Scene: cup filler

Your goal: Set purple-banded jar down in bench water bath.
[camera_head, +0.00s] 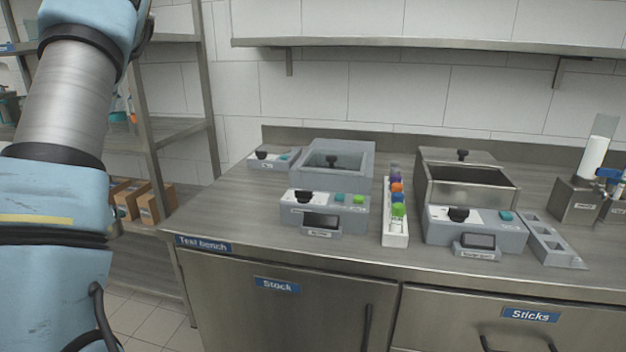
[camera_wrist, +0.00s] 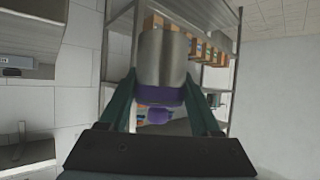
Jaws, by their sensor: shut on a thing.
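In the wrist view my gripper (camera_wrist: 160,98) is shut on the purple-banded jar (camera_wrist: 163,62), a grey cylinder with a purple band between the two green fingers. The jar is held up in the air, away from the bench. The head view shows my arm at the left, but neither my gripper nor the jar. On the bench, a steel-walled basin (camera_head: 470,193) with a control box in front stands right of centre; it looks like the water bath, though its label is too small to read. Its knobbed lid (camera_head: 462,157) sits at the back, and the basin's front looks open.
A grey box unit (camera_head: 338,160) with a control panel stands left of centre. A white rack (camera_head: 395,228) with colored caps stands between the units. A grey compartment tray (camera_head: 550,240) lies right of the basin. A wall shelf (camera_head: 430,43) hangs above; shelving with boxes (camera_head: 150,205) stands left.

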